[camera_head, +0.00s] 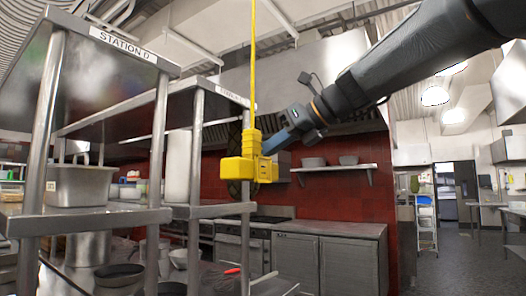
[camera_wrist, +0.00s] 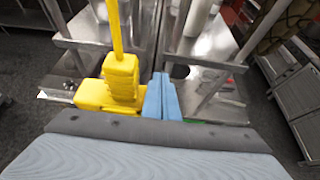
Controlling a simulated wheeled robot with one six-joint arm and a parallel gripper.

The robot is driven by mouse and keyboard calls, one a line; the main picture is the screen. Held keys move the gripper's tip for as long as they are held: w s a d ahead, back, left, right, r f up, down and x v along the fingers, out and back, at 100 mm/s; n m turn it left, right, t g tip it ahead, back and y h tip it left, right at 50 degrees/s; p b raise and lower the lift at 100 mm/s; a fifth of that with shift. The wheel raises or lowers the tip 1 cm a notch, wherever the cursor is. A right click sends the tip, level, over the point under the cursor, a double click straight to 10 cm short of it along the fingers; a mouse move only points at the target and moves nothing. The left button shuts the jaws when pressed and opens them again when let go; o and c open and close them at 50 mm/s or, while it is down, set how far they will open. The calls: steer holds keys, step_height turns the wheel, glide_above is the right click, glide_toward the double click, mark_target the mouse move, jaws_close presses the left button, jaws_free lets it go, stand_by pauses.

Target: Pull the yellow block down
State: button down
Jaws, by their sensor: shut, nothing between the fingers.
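The yellow block (camera_head: 248,168) hangs in the air on a yellow cord or pole (camera_head: 253,60) that runs up out of the top of the head view. It has a narrow upper part and a wider base. In the wrist view the block (camera_wrist: 122,80) is just left of my fingers. My gripper (camera_head: 268,150) reaches in from the upper right, at the right side of the block's upper part. In the wrist view my blue fingers (camera_wrist: 162,90) are together with nothing between them. I cannot tell whether they touch the block.
A wall shelf (camera_head: 335,168) and steel cabinets (camera_head: 325,255) are farther back. The floor (camera_head: 465,250) at right is open.

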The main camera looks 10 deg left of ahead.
step_height(320, 180, down, 14)
steer(key=b, duration=0.7)
stand_by(0.7)
step_height(320, 180, down, 14)
steer(key=b, duration=0.7)
stand_by(0.7)
steer(key=shift+f, duration=0.15)
stand_by(0.3)
step_height(320, 180, up, 6)
steer(key=p, duration=0.6)
steer(key=s+d+r+p, duration=0.1)
steer(key=s+d+p, duration=0.1)
steer(key=d, duration=0.5)
steer(key=shift+s+d+r, duration=0.2)
steer(key=shift+s+r, duration=0.1)
steer(key=shift+s, duration=0.25)
